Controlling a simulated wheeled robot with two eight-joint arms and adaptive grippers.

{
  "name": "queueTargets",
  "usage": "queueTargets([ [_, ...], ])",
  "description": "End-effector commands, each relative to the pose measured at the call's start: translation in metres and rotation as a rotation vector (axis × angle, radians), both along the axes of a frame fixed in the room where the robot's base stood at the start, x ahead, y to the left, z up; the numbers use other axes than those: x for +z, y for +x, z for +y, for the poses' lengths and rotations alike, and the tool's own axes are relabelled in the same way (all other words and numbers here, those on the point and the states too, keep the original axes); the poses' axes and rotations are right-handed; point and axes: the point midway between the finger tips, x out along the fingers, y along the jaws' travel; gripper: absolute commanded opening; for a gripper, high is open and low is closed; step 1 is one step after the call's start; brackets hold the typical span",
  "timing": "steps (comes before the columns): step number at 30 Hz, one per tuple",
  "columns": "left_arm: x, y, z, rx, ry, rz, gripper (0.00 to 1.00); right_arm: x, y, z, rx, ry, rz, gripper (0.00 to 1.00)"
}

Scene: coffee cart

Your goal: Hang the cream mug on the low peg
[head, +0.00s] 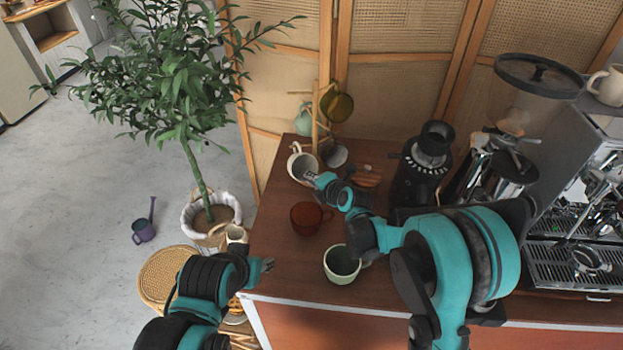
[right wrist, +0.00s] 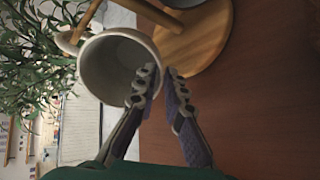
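The cream mug (head: 301,166) is beside the wooden mug tree (head: 315,112), its opening towards my right gripper (head: 316,180). In the right wrist view, the right gripper (right wrist: 162,76) is shut on the rim of the mug (right wrist: 112,68), one finger inside and one outside. The mug's handle (right wrist: 67,42) is on the far side, close to a slanted wooden peg (right wrist: 86,22). I cannot tell whether the peg passes through the handle. The tree's round base (right wrist: 198,35) is right of the mug. My left gripper (head: 267,266) is near the counter's left edge, apart from the mugs; its finger opening is unclear.
An olive mug (head: 339,106) and a pale green mug (head: 303,117) are at the tree. A brown mug (head: 305,218) and a light green mug (head: 342,264) stand on the counter (head: 285,265). A black grinder (head: 425,160) stands to the right.

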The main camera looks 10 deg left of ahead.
Motion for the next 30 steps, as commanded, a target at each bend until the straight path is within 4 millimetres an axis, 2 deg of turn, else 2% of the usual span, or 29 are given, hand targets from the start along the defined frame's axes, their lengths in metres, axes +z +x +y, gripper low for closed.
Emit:
queueTargets([
  [10, 0.0, 0.0, 0.0, 0.0, 0.0, 0.0, 0.4, 0.0, 0.0, 0.0, 0.0, 0.0, 0.0, 0.29],
  [14, 0.0, 0.0, 0.0, 0.0, 0.0, 0.0, 0.4, 0.005, -0.006, -0.005, -0.001, 0.001, -0.001, 0.29],
  [24, 0.0, 0.0, 0.0, 0.0, 0.0, 0.0, 0.4, 0.038, -0.056, -0.041, -0.003, 0.002, 0.001, 0.29],
  [30, 0.0, 0.0, 0.0, 0.0, 0.0, 0.0, 0.4, 0.052, -0.078, -0.056, -0.002, 0.002, -0.001, 0.29],
])
